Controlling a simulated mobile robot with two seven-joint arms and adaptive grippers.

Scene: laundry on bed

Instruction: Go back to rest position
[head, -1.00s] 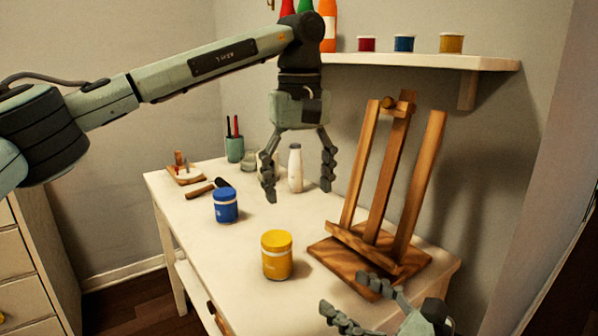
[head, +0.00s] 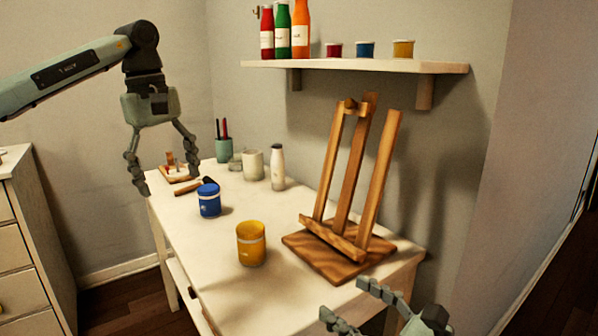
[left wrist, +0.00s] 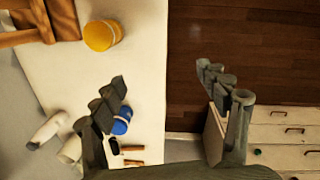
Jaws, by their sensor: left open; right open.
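My left gripper (head: 166,170) is open and empty, above the left end of the white table (head: 185,232) in the head view. In the left wrist view its two fingers (left wrist: 165,95) stand wide apart, with the table edge and dark floor below. My right gripper (head: 357,306) is open at the bottom of the head view, near the table's front right corner. No object shows between its fingers. Part of it is cut off by the frame edge.
On the table are a blue jar (head: 209,200), a yellow jar (head: 251,243), a wooden easel (head: 350,190), a white bottle (head: 277,167) and a brush cup (head: 223,150). A shelf (head: 355,66) holds bottles and small pots. A drawer cabinet (head: 25,245) stands at left.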

